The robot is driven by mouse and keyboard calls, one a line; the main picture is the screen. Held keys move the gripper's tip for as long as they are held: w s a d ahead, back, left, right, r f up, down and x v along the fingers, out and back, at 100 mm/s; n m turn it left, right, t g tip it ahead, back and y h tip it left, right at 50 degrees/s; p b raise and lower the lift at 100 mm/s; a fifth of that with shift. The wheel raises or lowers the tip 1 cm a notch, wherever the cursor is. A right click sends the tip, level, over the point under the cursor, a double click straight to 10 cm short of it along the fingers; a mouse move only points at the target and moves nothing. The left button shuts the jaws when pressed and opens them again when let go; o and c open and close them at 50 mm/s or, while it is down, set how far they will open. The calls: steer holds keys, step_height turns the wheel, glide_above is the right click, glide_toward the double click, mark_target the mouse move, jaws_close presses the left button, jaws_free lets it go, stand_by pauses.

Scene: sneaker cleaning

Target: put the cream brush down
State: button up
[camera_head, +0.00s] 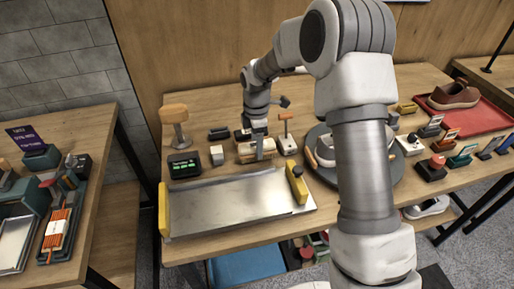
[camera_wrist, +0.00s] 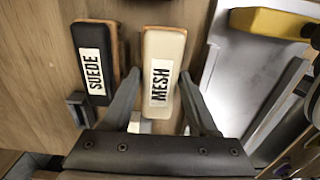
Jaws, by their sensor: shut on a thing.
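The cream brush (camera_wrist: 178,48) has a wooden edge and a white label reading MESH. In the wrist view it sits between the two fingers of my gripper (camera_wrist: 157,84), which is shut on it. In the head view the cream brush (camera_head: 248,154) is under my gripper (camera_head: 259,143), at the back of the table behind the metal tray. I cannot tell whether its underside touches the table. A black brush (camera_wrist: 92,38) labelled SUEDE lies just left of it in the wrist view, close to the left finger.
The metal tray (camera_head: 235,203) with yellow end handles lies in front. A small white block (camera_head: 217,155) and a black device with a green display (camera_head: 184,165) stand to the left. A white-handled tool (camera_head: 286,142) stands close on the right. A round grey turntable (camera_head: 325,174) is further right.

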steer(key=shift+f, duration=0.65)
steer(key=shift+f, duration=0.15)
steer(key=o, duration=1.2)
